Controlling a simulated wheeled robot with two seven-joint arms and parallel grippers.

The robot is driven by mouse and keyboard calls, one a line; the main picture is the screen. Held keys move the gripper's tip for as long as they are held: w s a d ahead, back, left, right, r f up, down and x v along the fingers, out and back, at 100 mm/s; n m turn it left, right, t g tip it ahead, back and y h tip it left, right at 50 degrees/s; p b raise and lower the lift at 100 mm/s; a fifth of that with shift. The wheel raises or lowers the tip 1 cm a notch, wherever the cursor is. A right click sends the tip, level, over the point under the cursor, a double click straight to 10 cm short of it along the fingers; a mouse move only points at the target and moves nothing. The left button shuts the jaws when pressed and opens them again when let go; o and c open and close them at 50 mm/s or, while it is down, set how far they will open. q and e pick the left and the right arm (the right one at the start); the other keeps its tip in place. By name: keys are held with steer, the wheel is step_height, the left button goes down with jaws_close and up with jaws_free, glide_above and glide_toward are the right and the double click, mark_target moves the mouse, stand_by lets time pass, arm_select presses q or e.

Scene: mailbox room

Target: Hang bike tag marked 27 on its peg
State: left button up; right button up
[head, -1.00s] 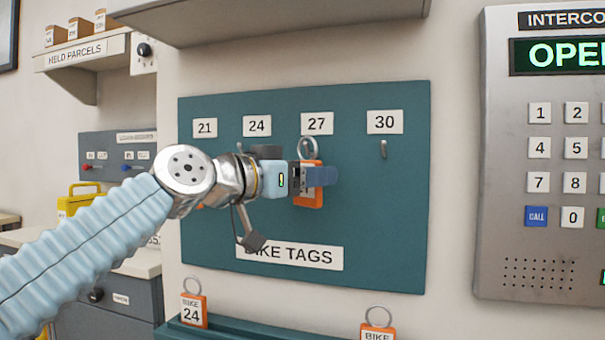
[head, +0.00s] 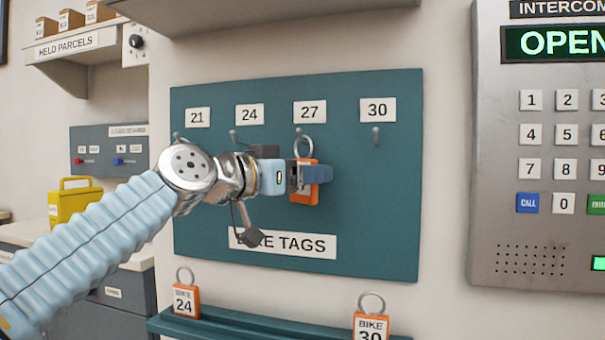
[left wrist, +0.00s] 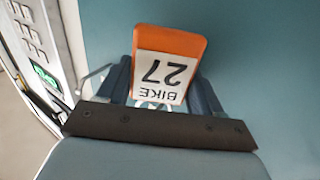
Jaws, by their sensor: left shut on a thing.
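The orange bike tag marked 27 (head: 304,198) is held upright by my left gripper (head: 314,174), in front of the teal board. In the left wrist view the tag (left wrist: 167,68) appears upside down between the fingers, its number readable. The tag's metal ring stands above the fingers, its top right by the peg (head: 298,131) under the 27 label (head: 310,111). I cannot tell whether the ring is around the peg or just in front of it. The ring is mostly hidden in the left wrist view. My right gripper is out of view.
The board (head: 385,220) also has pegs under labels 21, 24 and 30; the peg under 30 (head: 376,136) is bare. Tags 24 (head: 185,301) and 30 (head: 370,326) stand on a teal ledge below. An intercom (head: 545,240) is at right, and a shelf overhangs above.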

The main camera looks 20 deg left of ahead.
arm_select(q)
steer(key=o, duration=1.1)
steer(key=shift+s+r, duration=0.1)
steer(key=shift+a, duration=0.1)
steer(key=b+v, duration=0.2)
steer(key=v, duration=1.1)
steer(key=shift+s, duration=0.45)
